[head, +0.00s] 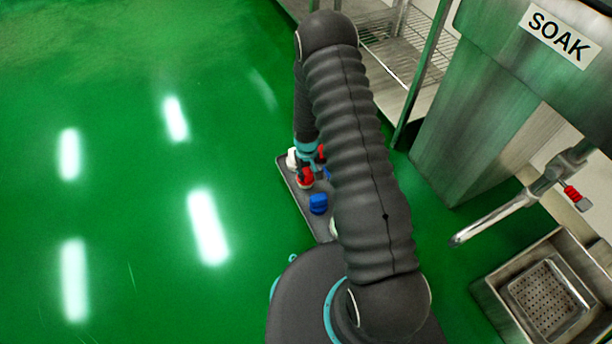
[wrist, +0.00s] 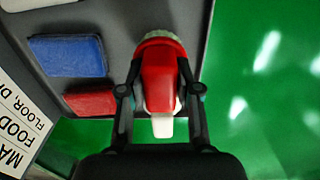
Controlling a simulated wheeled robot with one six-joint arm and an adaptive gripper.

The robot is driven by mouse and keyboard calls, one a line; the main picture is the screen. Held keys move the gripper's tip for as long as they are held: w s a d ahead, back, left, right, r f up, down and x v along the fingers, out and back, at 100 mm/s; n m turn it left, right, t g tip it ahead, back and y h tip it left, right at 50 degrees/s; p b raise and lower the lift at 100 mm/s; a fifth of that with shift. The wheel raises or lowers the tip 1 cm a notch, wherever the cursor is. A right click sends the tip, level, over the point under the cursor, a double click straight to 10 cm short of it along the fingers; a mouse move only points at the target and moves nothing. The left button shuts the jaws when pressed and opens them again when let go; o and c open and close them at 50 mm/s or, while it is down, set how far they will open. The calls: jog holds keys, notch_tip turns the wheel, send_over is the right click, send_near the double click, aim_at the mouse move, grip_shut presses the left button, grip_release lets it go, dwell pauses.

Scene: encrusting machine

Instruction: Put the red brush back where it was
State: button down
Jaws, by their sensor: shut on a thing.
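The red brush (wrist: 158,85) shows in the wrist view, with a pale round rim at its top and a white tip at its lower end. My gripper (wrist: 160,92) is shut on it, one dark finger on each side. The brush is over or on the grey tray (wrist: 120,12), near its edge; I cannot tell whether it touches. In the head view a red item (head: 305,178) shows just below my wrist at the tray (head: 288,176). My arm hides part of the tray there.
A blue block (wrist: 68,55) and a red block (wrist: 90,100) lie left of the brush, near a white printed label (wrist: 18,125). In the head view stand a blue item (head: 318,204), a SOAK station (head: 555,35), a tap (head: 500,215) and a sink (head: 492,300). Green floor (head: 120,200) is clear at left.

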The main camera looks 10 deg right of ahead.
jog(key=shift+f, duration=1)
jog(key=shift+f, duration=0.2)
jog(key=c, duration=0.8)
grip_release()
jog(key=shift+r, duration=0.1)
